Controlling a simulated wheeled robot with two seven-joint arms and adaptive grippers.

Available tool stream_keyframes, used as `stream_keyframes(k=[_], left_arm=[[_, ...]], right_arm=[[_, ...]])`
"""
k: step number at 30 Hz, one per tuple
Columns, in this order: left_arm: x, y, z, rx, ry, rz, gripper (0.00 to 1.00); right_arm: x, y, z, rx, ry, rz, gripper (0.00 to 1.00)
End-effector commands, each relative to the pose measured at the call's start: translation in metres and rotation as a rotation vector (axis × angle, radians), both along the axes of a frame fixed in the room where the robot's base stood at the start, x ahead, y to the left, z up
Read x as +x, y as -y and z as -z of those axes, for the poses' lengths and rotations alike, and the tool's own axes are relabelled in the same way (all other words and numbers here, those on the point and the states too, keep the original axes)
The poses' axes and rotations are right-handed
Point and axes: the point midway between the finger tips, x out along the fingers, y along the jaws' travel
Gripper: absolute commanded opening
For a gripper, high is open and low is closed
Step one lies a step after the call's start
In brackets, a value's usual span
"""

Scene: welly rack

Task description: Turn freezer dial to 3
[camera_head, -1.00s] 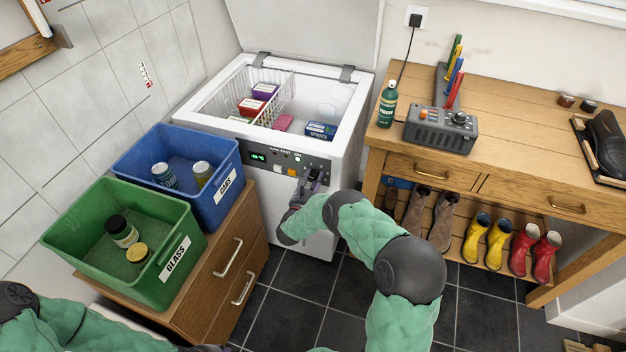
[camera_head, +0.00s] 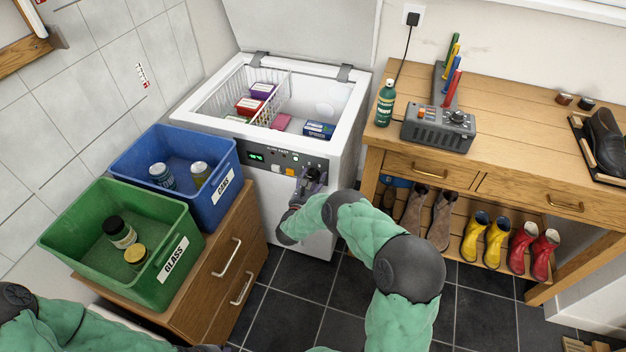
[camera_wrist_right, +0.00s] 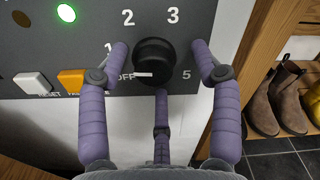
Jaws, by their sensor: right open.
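The freezer (camera_head: 345,140) stands with its lid raised. Its dark control panel (camera_head: 231,153) is on the front. In the right wrist view the black dial (camera_wrist_right: 154,60) has a white pointer mark at its left, toward OFF. The printed numbers 1, 2, 3 and 5 show around it, with 3 (camera_wrist_right: 173,15) above and slightly right. My right gripper (camera_wrist_right: 160,62) is open, with purple fingers on the left and right sides of the dial and a third finger below. In the head view my right gripper (camera_head: 312,182) covers the dial. My left gripper is out of view.
A green lit lamp (camera_wrist_right: 66,13), a white button (camera_wrist_right: 31,83) and an orange button (camera_wrist_right: 71,80) sit left of the dial. The wooden bench (camera_head: 385,150) stands close on the right. Blue (camera_head: 150,192) and green (camera_head: 80,265) crates stand on a cabinet at the left.

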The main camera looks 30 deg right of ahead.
Motion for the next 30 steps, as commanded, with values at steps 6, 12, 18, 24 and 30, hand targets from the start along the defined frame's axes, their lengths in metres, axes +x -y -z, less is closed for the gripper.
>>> stream_keyframes(k=[6, 12, 18, 24, 30], left_arm=[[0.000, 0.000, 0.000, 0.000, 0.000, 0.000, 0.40], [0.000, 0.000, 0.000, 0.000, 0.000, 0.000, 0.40], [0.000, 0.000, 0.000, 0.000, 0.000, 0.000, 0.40], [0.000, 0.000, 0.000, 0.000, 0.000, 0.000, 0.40], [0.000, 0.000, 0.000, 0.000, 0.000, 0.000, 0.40]], right_arm=[[-0.005, -0.008, 0.000, 0.000, 0.000, -0.004, 0.64], [-0.026, -0.033, -0.001, 0.000, -0.001, -0.004, 0.64], [-0.053, -0.063, 0.000, 0.000, -0.001, -0.003, 0.64], [-0.070, -0.083, 0.000, 0.000, 0.000, -0.001, 0.64], [-0.078, -0.090, 0.000, 0.000, 0.000, 0.002, 0.64]])
